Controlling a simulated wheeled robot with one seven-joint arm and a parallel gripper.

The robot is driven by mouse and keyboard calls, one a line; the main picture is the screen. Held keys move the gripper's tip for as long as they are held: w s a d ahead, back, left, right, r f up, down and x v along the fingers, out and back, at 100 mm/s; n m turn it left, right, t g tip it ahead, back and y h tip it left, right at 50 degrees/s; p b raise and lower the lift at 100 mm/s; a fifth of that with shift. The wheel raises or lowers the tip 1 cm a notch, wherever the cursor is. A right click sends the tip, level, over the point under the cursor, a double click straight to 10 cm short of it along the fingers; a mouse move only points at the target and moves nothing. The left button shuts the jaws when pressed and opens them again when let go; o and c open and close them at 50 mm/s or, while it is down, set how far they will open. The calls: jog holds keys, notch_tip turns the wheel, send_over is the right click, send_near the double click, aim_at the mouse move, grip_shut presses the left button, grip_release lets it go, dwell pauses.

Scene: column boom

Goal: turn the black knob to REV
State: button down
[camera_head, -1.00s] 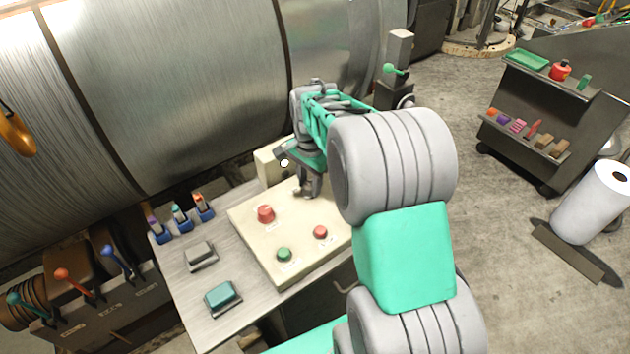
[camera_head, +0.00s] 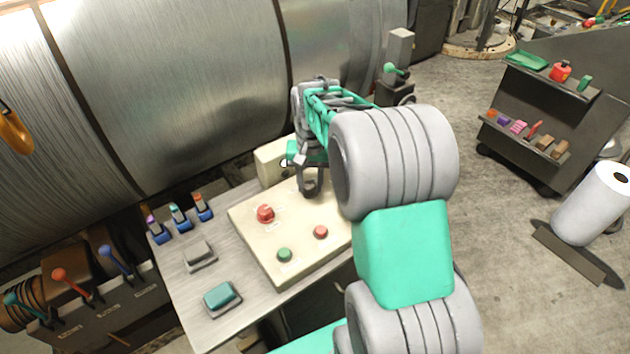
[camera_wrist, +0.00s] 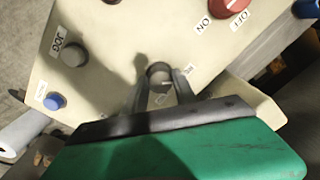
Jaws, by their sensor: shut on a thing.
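The black knob (camera_wrist: 158,75), dark with a greyish top, stands on the cream panel (camera_wrist: 112,70) between my fingertips in the wrist view. My gripper (camera_wrist: 159,82) is shut on it, one finger on each side. A partly covered label starting "RE" (camera_wrist: 190,69) lies just right of the knob. The knob's lower side and the labels near my fingers are partly hidden, and its exact pointing direction is unclear. In the head view my gripper (camera_head: 311,190) reaches down to the panel's back part, and its fingers hide the knob.
A red ON/OFF knob (camera_wrist: 230,4), a grey JOG control (camera_wrist: 73,53) and a blue button (camera_wrist: 53,102) are on the panel. A green button (camera_head: 284,254) and a red button (camera_head: 320,232) sit near the panel's front. A large metal drum (camera_head: 190,80) rises behind.

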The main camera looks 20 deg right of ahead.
aim_at(311, 187)
jog(key=shift+s+f+n, duration=0.2)
jog(key=shift+n, duration=0.3)
jog(key=c, duration=1.2)
grip_release()
jog(key=shift+s, duration=0.1)
jog(key=shift+o, duration=1)
jog(key=shift+r, duration=0.15)
jog(key=shift+a+r, duration=0.2)
jog(key=shift+r, duration=0.05)
jog(key=r, duration=0.4)
jog(key=r+b, duration=0.1)
jog(key=r, duration=0.2)
jog(key=shift+d, duration=0.25)
jog(key=shift+s+a+r, duration=0.15)
jog(key=shift+s+r, duration=0.05)
jog(key=shift+r, duration=0.15)
jog(key=shift+w, duration=0.1)
